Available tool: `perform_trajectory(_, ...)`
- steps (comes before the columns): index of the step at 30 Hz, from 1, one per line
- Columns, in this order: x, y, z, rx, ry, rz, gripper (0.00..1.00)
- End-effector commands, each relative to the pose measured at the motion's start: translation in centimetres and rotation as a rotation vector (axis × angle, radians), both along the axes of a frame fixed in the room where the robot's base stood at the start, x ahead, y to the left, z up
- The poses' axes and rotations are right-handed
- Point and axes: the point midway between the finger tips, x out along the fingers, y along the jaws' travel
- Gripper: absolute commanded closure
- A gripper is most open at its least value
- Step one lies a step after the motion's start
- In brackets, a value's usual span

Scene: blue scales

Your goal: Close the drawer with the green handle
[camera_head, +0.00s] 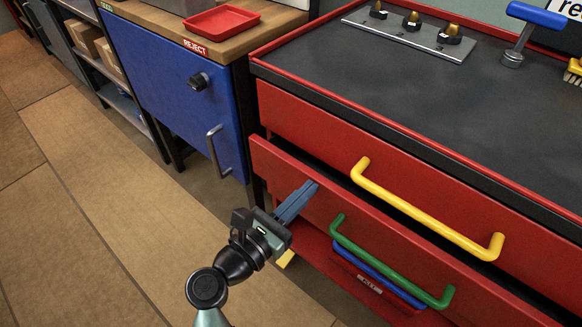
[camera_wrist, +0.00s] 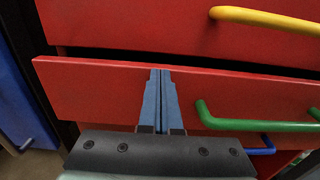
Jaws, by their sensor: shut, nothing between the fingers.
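The red drawer (camera_head: 268,163) with the green handle (camera_head: 390,262) stands partly out from the red cabinet, with a dark gap above its front. My gripper (camera_head: 312,188) is shut and empty. Its blue fingers point at the drawer front, left of the green handle. In the wrist view the fingertips (camera_wrist: 161,72) overlap the upper part of the drawer front (camera_wrist: 90,88), and the green handle (camera_wrist: 255,124) is to their right. I cannot tell whether the tips touch the front.
A yellow handle (camera_head: 425,208) is on the drawer above, and a blue handle (camera_head: 375,272) shows below the green one. The floor at left is clear.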

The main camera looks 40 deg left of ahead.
Motion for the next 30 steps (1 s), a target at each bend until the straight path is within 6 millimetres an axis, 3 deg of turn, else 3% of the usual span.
perform_trajectory(11,0.3,0.0,0.0,-0.001,0.000,0.001,1.00)
perform_trajectory(21,4.8,-0.4,0.0,0.000,-0.001,-0.002,1.00)
perform_trajectory(30,5.2,-0.5,0.2,0.001,-0.004,-0.002,1.00)
